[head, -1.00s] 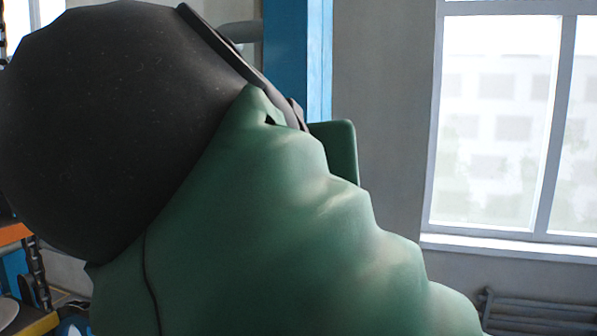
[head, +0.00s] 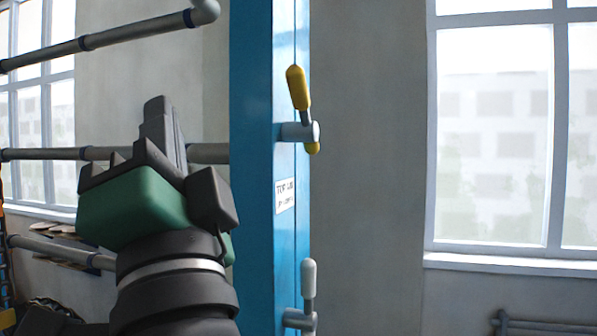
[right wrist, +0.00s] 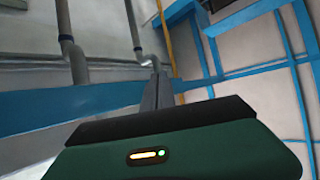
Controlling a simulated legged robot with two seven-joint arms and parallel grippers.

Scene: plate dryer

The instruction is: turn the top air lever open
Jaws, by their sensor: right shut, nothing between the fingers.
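The top air lever (head: 299,89) has a yellow handle pointing up and tilted slightly left. It sits on a grey stub with a yellow lower end, on the right part of the blue column (head: 252,160). A white label (head: 285,195) below it reads "TOP AIR"; its smaller line is unclear. My right gripper (head: 160,108) is left of the column in the head view, pointing up, apart from the lever, shut and empty. Its closed fingers (right wrist: 158,90) also show in the right wrist view, where I cannot make out the lever. My left gripper is out of view.
A second lever with a pale grey handle (head: 308,279) sits lower on the column. Grey horizontal pipes (head: 100,38) run left of the column, some behind my right gripper. The space right of the column, before the wall and window (head: 495,140), looks clear.

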